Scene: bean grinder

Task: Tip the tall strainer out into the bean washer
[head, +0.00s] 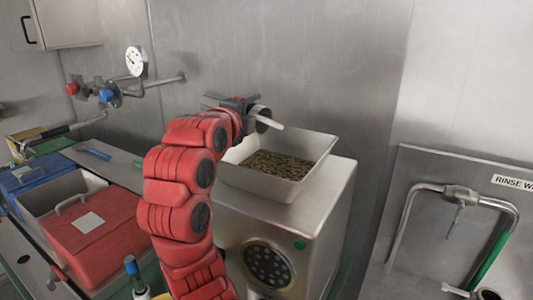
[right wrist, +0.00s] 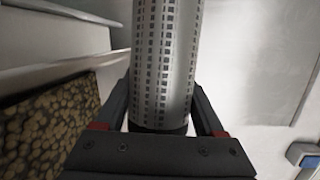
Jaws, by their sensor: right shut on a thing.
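My right gripper (head: 245,106) is shut on the tall strainer (right wrist: 165,60), a silvery cylinder with rows of small slots. The right wrist view shows it between the two dark fingers (right wrist: 165,125). In the head view only a small part of the strainer (head: 260,112) shows, above the back left of a square metal hopper (head: 309,180). The hopper holds brown beans (head: 275,165) and sits on a steel machine; no label shows whether this is the bean washer. The beans also show at left in the right wrist view (right wrist: 45,125). The strainer's inside is hidden. My left gripper is not in view.
A red lidded bin (head: 95,240) and a blue one (head: 40,175) stand at left. A gauge (head: 136,60) and valve pipes are on the back wall. At right is a rinse tap (head: 460,195) with a green-gripped pipe. A small bottle (head: 135,275) stands at the bottom.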

